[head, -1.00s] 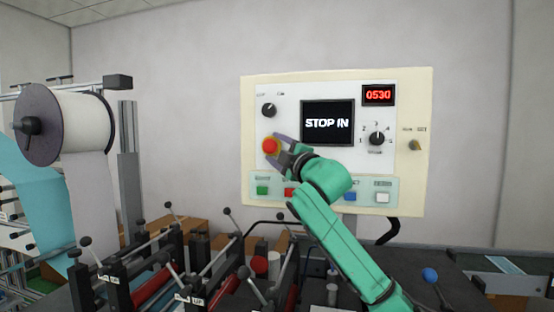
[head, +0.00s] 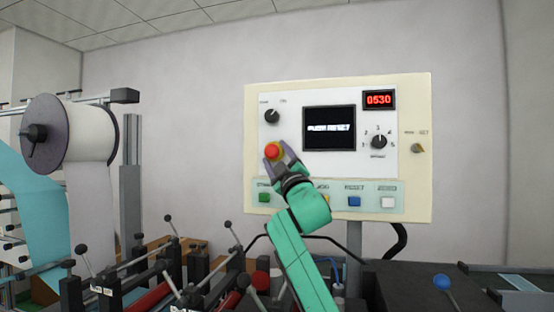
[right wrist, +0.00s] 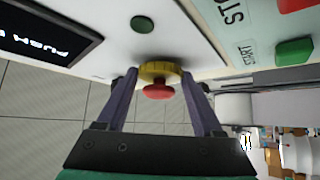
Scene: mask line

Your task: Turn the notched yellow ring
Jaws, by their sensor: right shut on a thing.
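The yellow ring (right wrist: 160,68) with a ribbed edge sits around the base of a red mushroom button (right wrist: 158,92) on the white panel face. The red button (head: 272,151) also shows at the panel's left side in the head view, with a little of the yellow ring (head: 281,150) around it. My right gripper (right wrist: 159,75) has one finger on each side of the ring and is shut on it. The notches are too small to tell in the head view. My left gripper is not in view.
The control panel (head: 438,150) carries a black knob (head: 272,116) above the ring, a dark screen (head: 329,128) and a numbered dial (head: 379,142). Several coloured buttons line the bottom, including a blue one (head: 354,201). Machine levers and rollers stand below left.

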